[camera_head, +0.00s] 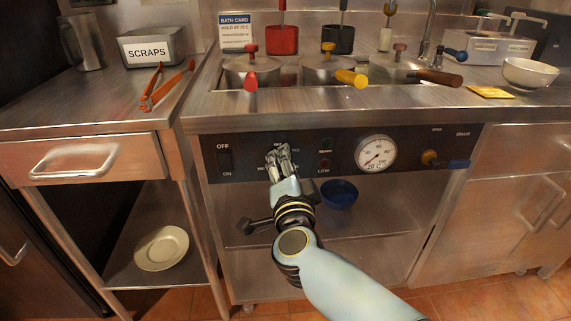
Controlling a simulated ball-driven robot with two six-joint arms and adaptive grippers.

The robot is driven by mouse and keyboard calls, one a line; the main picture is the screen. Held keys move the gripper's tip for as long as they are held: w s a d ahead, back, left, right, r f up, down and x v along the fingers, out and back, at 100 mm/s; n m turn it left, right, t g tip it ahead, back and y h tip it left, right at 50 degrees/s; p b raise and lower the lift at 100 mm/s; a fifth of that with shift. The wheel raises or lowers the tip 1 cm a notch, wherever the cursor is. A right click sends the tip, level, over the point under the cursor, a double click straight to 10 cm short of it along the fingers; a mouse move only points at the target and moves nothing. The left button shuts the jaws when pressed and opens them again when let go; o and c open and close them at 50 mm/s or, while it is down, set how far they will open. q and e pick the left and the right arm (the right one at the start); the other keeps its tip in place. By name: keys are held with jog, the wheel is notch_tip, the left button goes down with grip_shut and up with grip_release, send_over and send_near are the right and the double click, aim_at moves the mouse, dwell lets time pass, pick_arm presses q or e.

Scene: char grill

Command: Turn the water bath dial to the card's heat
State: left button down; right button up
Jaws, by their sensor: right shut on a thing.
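The bath card (236,30) stands upright behind the counter, headed "BATH CARD", with a line that seems to read "HOLD AT 70 C". The dial is on the dark front panel (340,145), mostly hidden behind my right gripper (278,155), which is shut on it. Only bits of the markings around the dial show. My left gripper is out of view.
An OFF/ON switch (224,161) is left of the dial. Pots with coloured handles sit in the counter above. A blue bowl (339,194) is on the shelf below. Orange tongs (166,86) lie on the left counter.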

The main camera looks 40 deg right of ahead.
aim_at(285, 115)
jog(key=shift+s+f, duration=0.1)
jog(key=shift+f, duration=0.05)
jog(key=o, duration=1.1)
jog(key=shift+o, duration=0.2)
notch_tip(285, 115, up, 10)
jog(key=shift+r, duration=0.1)
